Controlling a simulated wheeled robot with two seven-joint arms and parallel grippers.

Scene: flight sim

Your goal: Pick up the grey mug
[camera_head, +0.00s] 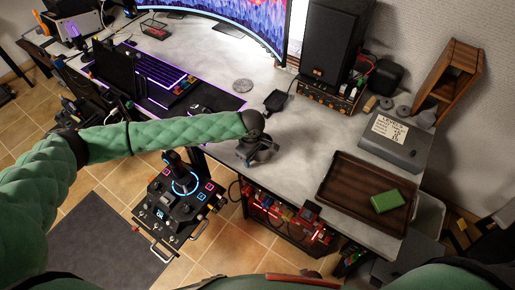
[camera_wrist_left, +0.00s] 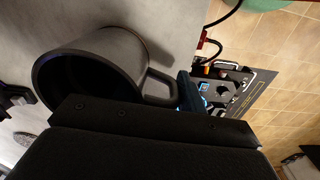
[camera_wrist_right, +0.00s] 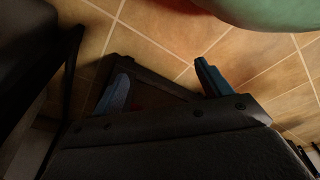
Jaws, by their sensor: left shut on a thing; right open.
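The grey mug (camera_wrist_left: 95,60) fills the upper left of the left wrist view, its dark open mouth facing left and its handle to the right. My left gripper (camera_head: 260,152) is at the front edge of the desk in the head view and largely hides the mug there. A blue fingertip (camera_wrist_left: 188,92) shows at the mug's handle, and the gripper is shut on the mug. I cannot tell whether the mug still touches the desk. My right gripper (camera_wrist_right: 162,80) is open and empty above the tiled floor in the right wrist view.
The desk (camera_head: 310,140) carries a speaker (camera_head: 330,42), a brown tray (camera_head: 345,185) with a green block (camera_head: 388,201), and a grey box (camera_head: 395,143). A joystick panel (camera_head: 180,200) stands below the desk's front edge. A keyboard (camera_head: 160,75) lies to the left.

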